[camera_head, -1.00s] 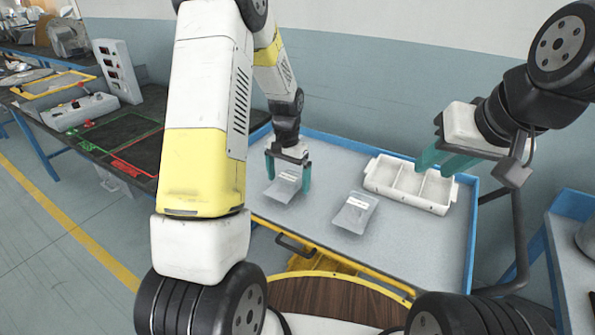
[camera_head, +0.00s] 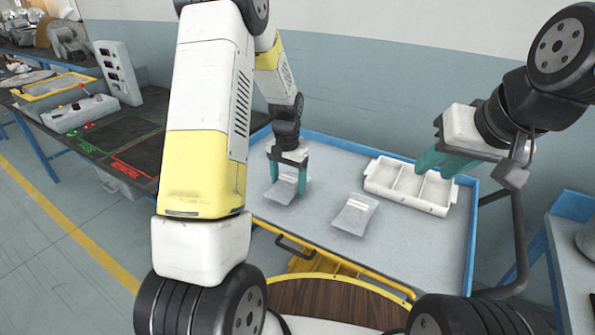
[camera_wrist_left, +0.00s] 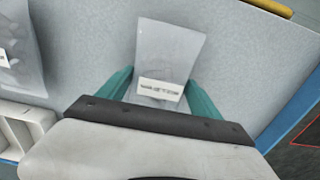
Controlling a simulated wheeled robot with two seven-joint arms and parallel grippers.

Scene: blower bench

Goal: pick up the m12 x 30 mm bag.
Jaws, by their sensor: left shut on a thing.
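My left gripper (camera_head: 288,180) is shut on a clear bag (camera_head: 279,192) with a white label, at the left part of the cart top. In the left wrist view the same bag (camera_wrist_left: 170,50) lies between the teal fingers, its label near the palm. The label print is too small to read, so I cannot tell its size marking. A second clear bag (camera_head: 355,214) lies flat to the right, clear of both grippers; its edge also shows in the left wrist view (camera_wrist_left: 22,55). My right gripper (camera_head: 442,160) is open and empty above the white bin.
A white compartment bin (camera_head: 410,186) stands at the back right of the blue-rimmed grey cart top (camera_head: 415,245). A dark bench (camera_head: 105,135) with red and green outlines and a switch box (camera_head: 118,70) is at left. The cart's front right is clear.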

